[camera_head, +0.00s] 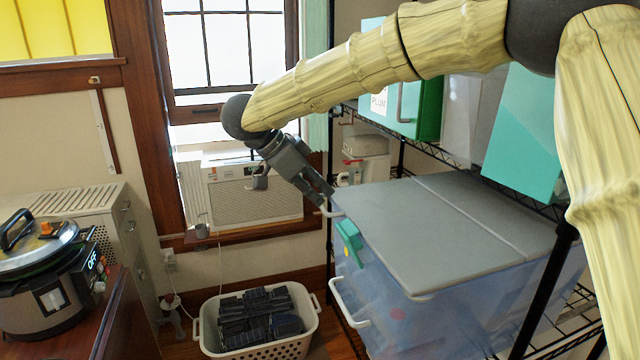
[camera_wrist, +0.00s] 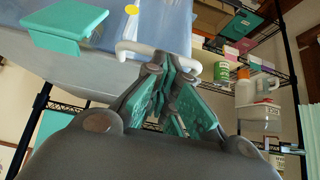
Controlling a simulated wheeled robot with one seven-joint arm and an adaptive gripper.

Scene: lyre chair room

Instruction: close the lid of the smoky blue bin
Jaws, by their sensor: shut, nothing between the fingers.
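The smoky blue bin (camera_head: 395,310) is a translucent blue box on the wire shelf at the right in the head view. Its grey lid (camera_head: 440,225) lies roughly flat over the top, with a pale seam across it; whether it is fully shut I cannot tell. A teal latch (camera_head: 348,240) is on the bin's left side. My gripper (camera_head: 328,205) is beside the lid's far left corner, its fingers together and empty. In the wrist view the fingertips (camera_wrist: 168,72) are close to a white handle (camera_wrist: 146,51) at the blue bin wall; contact is unclear.
Above the lid are a teal box (camera_head: 522,135) and other containers on the shelf. A black shelf post (camera_head: 548,290) stands right of the bin. A white basket (camera_head: 258,340) of dark items is on the floor. An air conditioner (camera_head: 255,200) sits in the window behind my gripper.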

